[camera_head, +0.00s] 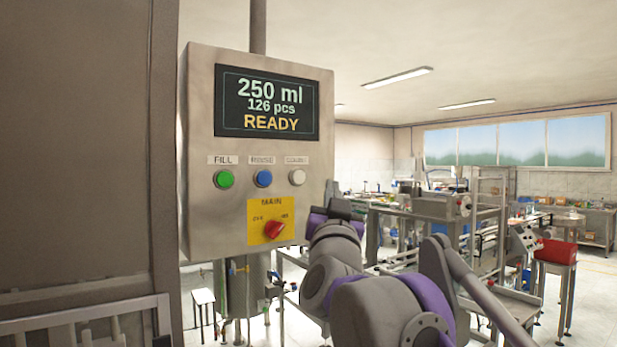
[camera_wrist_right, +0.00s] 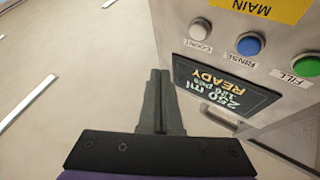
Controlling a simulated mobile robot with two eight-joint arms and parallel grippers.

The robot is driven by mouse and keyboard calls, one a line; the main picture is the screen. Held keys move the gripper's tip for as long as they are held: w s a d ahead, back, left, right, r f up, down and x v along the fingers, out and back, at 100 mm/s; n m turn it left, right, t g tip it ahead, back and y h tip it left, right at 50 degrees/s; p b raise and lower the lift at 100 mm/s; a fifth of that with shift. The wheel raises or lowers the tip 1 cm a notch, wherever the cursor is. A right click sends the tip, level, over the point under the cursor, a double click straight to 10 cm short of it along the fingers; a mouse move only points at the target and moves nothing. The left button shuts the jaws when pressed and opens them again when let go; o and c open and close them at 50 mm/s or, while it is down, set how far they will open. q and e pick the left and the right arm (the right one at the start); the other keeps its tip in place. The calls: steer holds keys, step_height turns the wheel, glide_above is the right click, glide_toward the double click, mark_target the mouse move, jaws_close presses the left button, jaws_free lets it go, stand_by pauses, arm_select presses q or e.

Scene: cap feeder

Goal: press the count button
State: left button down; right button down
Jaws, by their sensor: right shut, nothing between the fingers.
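The count button is a white round button (camera_head: 297,177) at the right end of a row on a grey control box (camera_head: 222,112). Its label reads COUNT in the right wrist view, where the white button (camera_wrist_right: 199,29) shows at the upper right and the picture is upside down. My right gripper (camera_wrist_right: 160,74) is shut and empty, its fingers beside the box and apart from the button. In the head view the right hand (camera_head: 340,209) is below and right of the button, by the box's right edge. My left gripper is out of view.
A green FILL button (camera_head: 224,179) and a blue RINSE button (camera_head: 263,178) sit left of the white one. Below is a red MAIN knob (camera_head: 274,230) on a yellow plate. The screen (camera_head: 266,103) reads 250 ml, 126 pcs, READY. Machines stand behind at right.

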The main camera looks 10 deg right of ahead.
mark_target(298, 177)
steer(key=shift+s+d+r+h, duration=0.15)
steer(key=shift+s+r+h, duration=0.05)
steer(key=shift+r+h, duration=0.3)
steer(key=shift+w, duration=0.1)
